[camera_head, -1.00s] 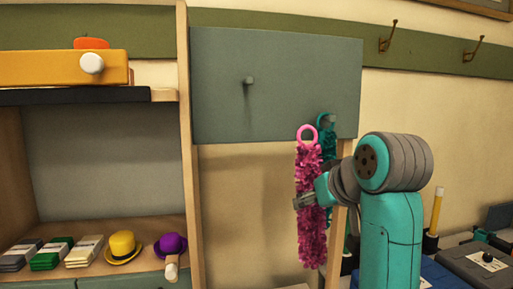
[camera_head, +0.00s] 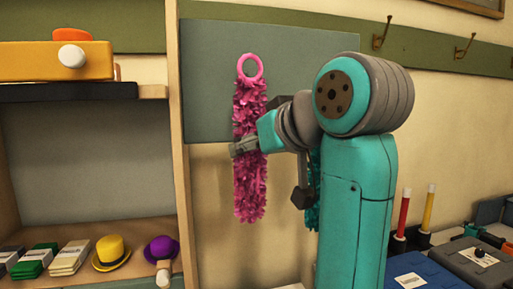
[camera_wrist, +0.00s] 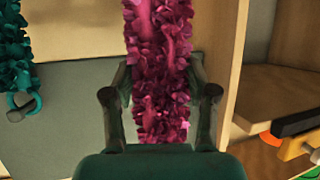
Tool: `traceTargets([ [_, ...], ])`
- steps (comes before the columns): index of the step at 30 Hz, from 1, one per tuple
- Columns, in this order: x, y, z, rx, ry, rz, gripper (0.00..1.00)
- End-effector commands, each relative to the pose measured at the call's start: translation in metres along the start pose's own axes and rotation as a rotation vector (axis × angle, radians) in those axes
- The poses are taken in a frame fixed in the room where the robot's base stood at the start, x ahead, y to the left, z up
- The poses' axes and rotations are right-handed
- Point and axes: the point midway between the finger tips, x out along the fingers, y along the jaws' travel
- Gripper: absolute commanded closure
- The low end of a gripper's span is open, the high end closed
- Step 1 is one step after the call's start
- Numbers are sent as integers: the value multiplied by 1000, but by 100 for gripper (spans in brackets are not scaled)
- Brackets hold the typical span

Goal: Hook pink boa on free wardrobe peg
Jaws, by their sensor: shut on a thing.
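The pink boa (camera_head: 249,190) hangs upright from my gripper (camera_head: 243,147), with its pink ring (camera_head: 250,67) at the top. My gripper is shut around the boa's middle, and the boa also fills the space between the fingers in the wrist view (camera_wrist: 160,60). The boa and ring are in front of the grey-green peg board (camera_head: 208,95). The board's free peg is not visible now, probably hidden by the boa or ring; I cannot tell whether the ring touches it. A teal boa (camera_head: 313,190) hangs mostly hidden behind my arm; its ring (camera_wrist: 25,105) shows in the wrist view.
A wooden post (camera_head: 174,150) and shelf unit with a yellow hat (camera_head: 111,252) and purple hat (camera_head: 161,249) stand left. Brass hooks (camera_head: 383,33) line the green wall rail. Blue and dark boxes (camera_head: 418,272) lie low at right.

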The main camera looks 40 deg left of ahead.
Motion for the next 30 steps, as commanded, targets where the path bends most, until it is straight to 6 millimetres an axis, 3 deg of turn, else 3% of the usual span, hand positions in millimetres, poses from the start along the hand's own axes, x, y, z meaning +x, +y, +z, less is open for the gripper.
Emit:
traceTargets([
  [30, 48, 14, -15, 0, -1, 0, 77],
])
